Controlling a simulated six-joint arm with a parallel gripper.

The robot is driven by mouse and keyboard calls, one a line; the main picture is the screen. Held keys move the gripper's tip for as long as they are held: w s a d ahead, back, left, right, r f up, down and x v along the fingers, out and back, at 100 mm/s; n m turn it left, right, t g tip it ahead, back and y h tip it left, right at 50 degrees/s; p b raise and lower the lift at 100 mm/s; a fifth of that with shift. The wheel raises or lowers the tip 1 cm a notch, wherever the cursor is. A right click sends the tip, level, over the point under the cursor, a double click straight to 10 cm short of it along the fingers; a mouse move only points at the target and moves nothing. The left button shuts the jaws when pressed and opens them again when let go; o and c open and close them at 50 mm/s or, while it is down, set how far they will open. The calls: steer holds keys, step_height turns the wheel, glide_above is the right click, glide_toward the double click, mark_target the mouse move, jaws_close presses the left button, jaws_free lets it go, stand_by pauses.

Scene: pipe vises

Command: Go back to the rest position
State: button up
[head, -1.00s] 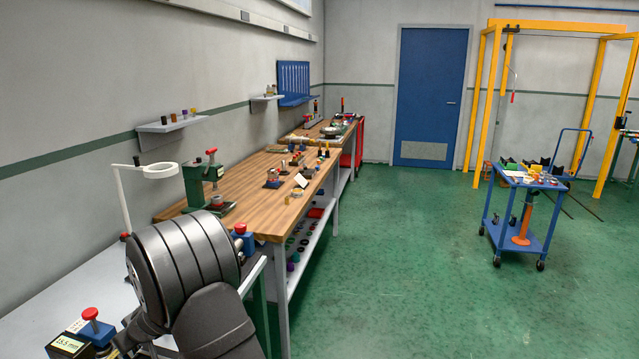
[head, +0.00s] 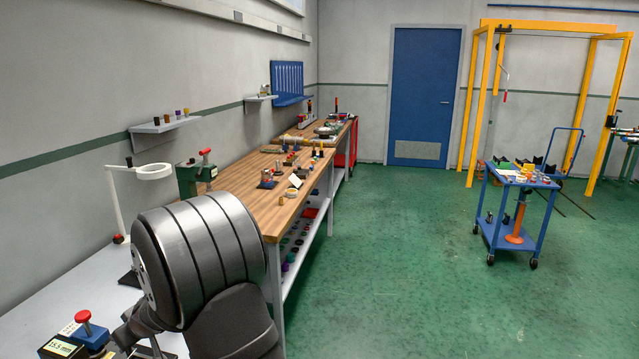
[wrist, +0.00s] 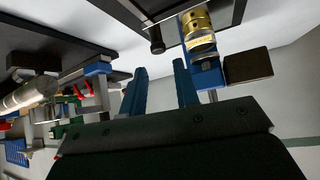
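In the wrist view my gripper (wrist: 160,83) shows two blue fingers standing apart with nothing between them; it is open. A brass-coloured ringed cylinder (wrist: 197,28) sits in a blue and dark fixture just beyond the right finger, apart from it. In the head view my arm's large grey joint fills the lower left over the light bench (head: 70,280), and the gripper itself is not visible there. A blue block with a red knob (head: 85,332) stands beside a box marked 15.5 mm (head: 62,349) at the bottom left.
A wooden workbench (head: 240,205) with many small parts and a green press (head: 195,175) runs along the left wall. A blue cart (head: 520,215) stands at the right. The green floor between is clear.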

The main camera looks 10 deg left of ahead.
mark_target(136, 350)
steer(key=v, duration=1)
steer(key=x, duration=1.7)
steer(key=shift+a+f, duration=0.1)
steer(key=shift+f, duration=0.05)
steer(key=d, duration=0.5)
steer(key=shift+d+r, duration=0.2)
steer(key=shift+r, duration=0.15)
steer(key=v, duration=1.1)
steer(key=shift+d+r, duration=0.2)
steer(key=shift+d, duration=0.05)
